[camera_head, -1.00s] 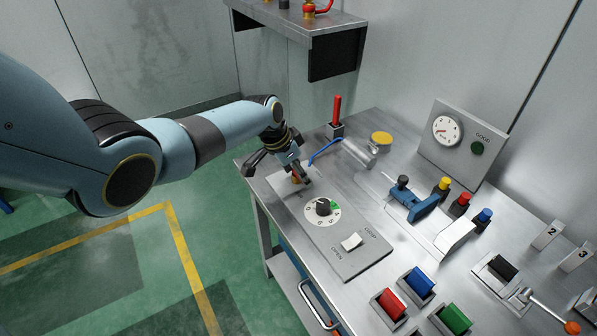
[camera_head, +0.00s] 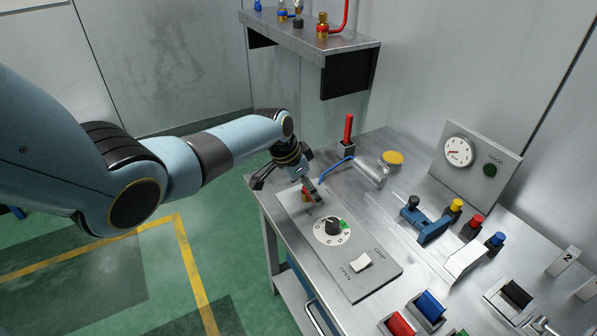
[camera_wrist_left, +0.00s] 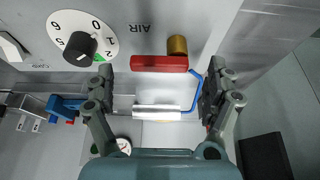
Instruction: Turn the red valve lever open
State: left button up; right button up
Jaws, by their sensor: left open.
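The red valve lever (camera_wrist_left: 158,63) is a short red bar beside a brass fitting (camera_wrist_left: 177,44) on the grey panel marked AIR. In the wrist view it lies crosswise between the fingers of my left gripper (camera_wrist_left: 160,72), with a gap at each side. The gripper is open and empty. In the head view my left gripper (camera_head: 288,189) is over the panel's far left end, one finger on each side of the valve. Only a little of the red and brass valve (camera_head: 306,193) shows there, partly hidden by a finger. My right gripper is out of view.
A dial (camera_head: 332,229) and a white rocker switch (camera_head: 361,262) share the panel. A blue hose (camera_head: 337,164), a metal cylinder (camera_head: 369,172) and an upright red handle (camera_head: 348,130) stand behind. A shelf (camera_head: 312,45) with more valves hangs above. A gauge board (camera_head: 475,160) is at right.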

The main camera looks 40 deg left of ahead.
pick_arm(q)
jog(key=v, duration=1)
jog(key=shift+s+r, duration=0.25)
jog(key=shift+r, duration=0.1)
jog(key=s+d+f+n+g+b, duration=0.1)
jog(key=s+d+f+g+b, duration=0.15)
jog(key=s+f, duration=1.1)
jog(key=s+d+f+n+g+b, duration=0.15)
jog(key=s+f+b, duration=0.25)
jog(key=s+f, duration=0.9)
jog(key=s+d+f+n+y+b, duration=0.1)
jog(key=s+f+y+b, duration=0.1)
jog(key=s+f, duration=1.6)
jog(key=shift+s+d+f+n+t+y+b, duration=0.3)
jog(key=shift+s+n+t+b, duration=0.1)
jog(key=shift+s, duration=1.35)
